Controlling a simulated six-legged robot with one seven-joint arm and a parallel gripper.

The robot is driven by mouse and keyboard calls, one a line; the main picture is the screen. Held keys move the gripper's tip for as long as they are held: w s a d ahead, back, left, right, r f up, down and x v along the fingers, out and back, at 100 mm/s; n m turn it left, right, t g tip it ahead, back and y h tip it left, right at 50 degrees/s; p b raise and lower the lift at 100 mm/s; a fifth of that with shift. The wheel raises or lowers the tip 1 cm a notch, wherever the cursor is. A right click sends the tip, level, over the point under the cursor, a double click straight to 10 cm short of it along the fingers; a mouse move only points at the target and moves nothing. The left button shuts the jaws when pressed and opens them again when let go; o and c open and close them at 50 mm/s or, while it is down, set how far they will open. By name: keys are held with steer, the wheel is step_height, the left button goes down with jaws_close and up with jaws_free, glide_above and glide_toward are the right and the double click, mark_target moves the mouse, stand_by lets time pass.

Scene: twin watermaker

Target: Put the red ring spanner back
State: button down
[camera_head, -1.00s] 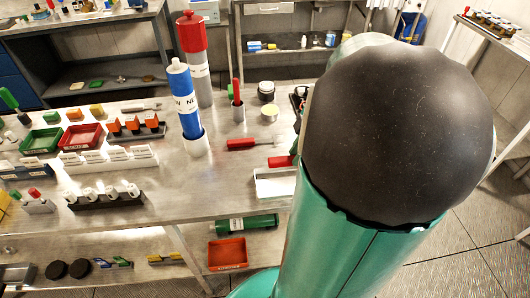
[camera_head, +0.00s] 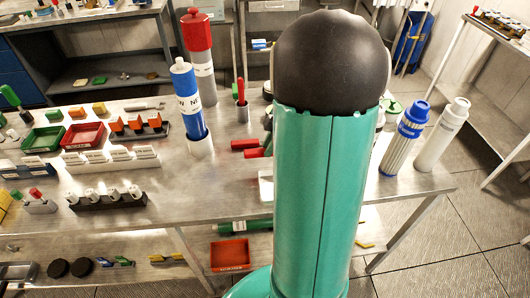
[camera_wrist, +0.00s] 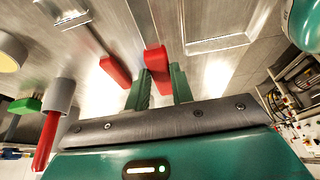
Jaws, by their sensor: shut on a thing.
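The red ring spanner shows in the wrist view as a red handle (camera_wrist: 156,62) between the green fingers of my gripper (camera_wrist: 160,84). My gripper is shut on this handle, above the steel bench. The ring end cannot be made out clearly. In the head view my arm hides the gripper; a red piece (camera_head: 257,153) at the arm's left edge may be the held handle. Another red-handled tool (camera_wrist: 115,71) lies on the bench just left of my gripper in the wrist view; its red handle also shows in the head view (camera_head: 244,144).
A grey cup (camera_wrist: 60,93) holding a red-handled tool stands at the left in the wrist view. A shallow metal tray (camera_wrist: 217,44) lies to the right. In the head view, tall blue (camera_head: 188,105) and red-topped (camera_head: 197,45) cylinders stand left; white-and-blue cartridges (camera_head: 405,140) stand right.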

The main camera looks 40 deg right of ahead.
steer(key=shift+w+f, duration=1)
steer(key=shift+f, duration=0.1)
steer(key=shift+w+f, duration=0.1)
steer(key=shift+f, duration=1.5)
steer(key=c, duration=1.2)
jaws_free()
steer(key=v, duration=1.2)
steer(key=s+a+r+m+h, duration=0.15)
steer(key=a+r, duration=0.25)
steer(key=a, duration=0.4)
steer(key=a+r+m, duration=0.3)
steer(key=a, duration=0.5)
steer(key=s+a+r+m+t+h, duration=0.2)
steer(key=s+a+m, duration=0.4)
steer(key=a, duration=0.7)
steer(key=shift+s+a+r+m+t, duration=0.2)
steer(key=shift+s+r+m+t, duration=0.25)
steer(key=shift+s, duration=0.35)
